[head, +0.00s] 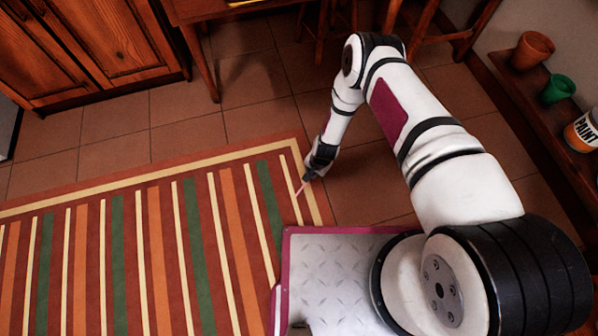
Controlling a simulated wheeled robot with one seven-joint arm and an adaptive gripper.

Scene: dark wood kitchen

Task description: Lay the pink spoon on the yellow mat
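My gripper (307,177) points down and to the left over the right edge of the striped rug. A thin pink piece, seemingly the pink spoon (299,189), sticks out from between its fingertips, so the gripper looks shut on it. The rest of the spoon is hidden by the fingers or too small to make out. A sliver of something yellow, possibly the yellow mat (242,2), shows on the wooden table (200,9) at the top edge. Most of it is out of the picture.
Wooden chairs (425,38) stand beside the table. A cabinet (110,45) is at the upper left. A shelf (520,80) on the right holds a terracotta pot (531,50), a green pot (557,89) and a paint can (583,131). Tiled floor (250,115) lies open before the table.

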